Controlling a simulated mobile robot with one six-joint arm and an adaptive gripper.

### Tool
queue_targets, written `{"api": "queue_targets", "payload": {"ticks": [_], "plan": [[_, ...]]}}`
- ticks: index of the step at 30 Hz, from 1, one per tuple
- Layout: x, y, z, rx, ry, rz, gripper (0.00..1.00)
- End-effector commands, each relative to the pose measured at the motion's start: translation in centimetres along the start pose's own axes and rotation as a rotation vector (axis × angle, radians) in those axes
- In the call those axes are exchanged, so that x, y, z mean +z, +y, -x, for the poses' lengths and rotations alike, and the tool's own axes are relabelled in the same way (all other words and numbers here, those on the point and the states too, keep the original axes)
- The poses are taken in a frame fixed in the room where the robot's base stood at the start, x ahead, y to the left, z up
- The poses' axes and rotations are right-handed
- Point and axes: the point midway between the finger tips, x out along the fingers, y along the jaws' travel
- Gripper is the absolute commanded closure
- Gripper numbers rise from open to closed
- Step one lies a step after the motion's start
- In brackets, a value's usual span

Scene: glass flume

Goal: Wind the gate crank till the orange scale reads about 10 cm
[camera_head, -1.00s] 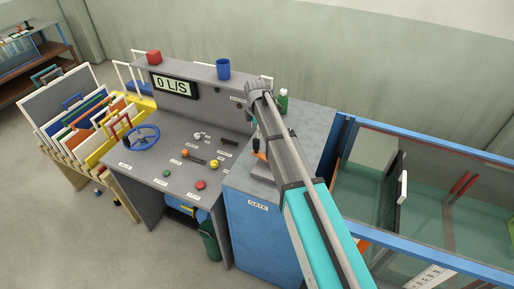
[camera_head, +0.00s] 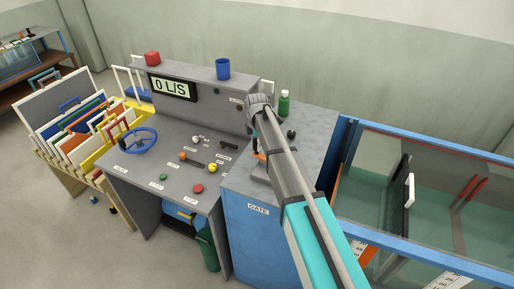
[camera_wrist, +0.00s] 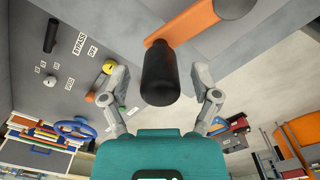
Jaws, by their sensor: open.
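The gate crank shows in the wrist view as an orange arm (camera_wrist: 183,22) with a black handle (camera_wrist: 159,78). My gripper (camera_wrist: 161,88) is open, with one finger on each side of the handle and gaps on both sides. In the head view the crank's orange part (camera_head: 260,156) is on the blue cabinet marked GATE (camera_head: 250,225), partly hidden by my arm. An orange strip (camera_head: 366,254) beside a white scale shows at the flume's near side; I cannot read a value there.
The control desk (camera_head: 150,178) with a blue wheel (camera_head: 141,141) is left of the cabinet. A green bottle (camera_head: 284,104) and a black knob (camera_head: 291,134) are on the cabinet top. The glass flume (camera_head: 440,205) is at right. A blue cup (camera_head: 223,69) stands on the desk's shelf.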

Motion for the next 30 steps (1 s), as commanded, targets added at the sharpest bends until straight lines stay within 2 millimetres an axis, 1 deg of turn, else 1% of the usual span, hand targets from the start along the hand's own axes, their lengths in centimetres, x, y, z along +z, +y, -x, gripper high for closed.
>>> {"api": "queue_targets", "payload": {"ticks": [3,14,15,17,18,23,27,30], "plan": [[0.03,0.00,-0.45,0.000,0.000,0.000,0.21],[0.07,-0.01,-0.47,0.000,0.000,-0.001,0.21],[0.08,-0.01,-0.47,0.000,0.000,-0.001,0.25],[0.08,-0.01,-0.47,0.000,0.000,-0.001,0.36],[0.09,-0.01,-0.47,0.000,0.000,-0.001,0.43],[0.11,-0.01,-0.47,0.000,0.000,-0.001,0.73],[0.12,-0.02,-0.47,0.000,0.000,-0.002,0.99],[0.13,-0.02,-0.48,0.000,0.000,-0.002,1.00]]}}
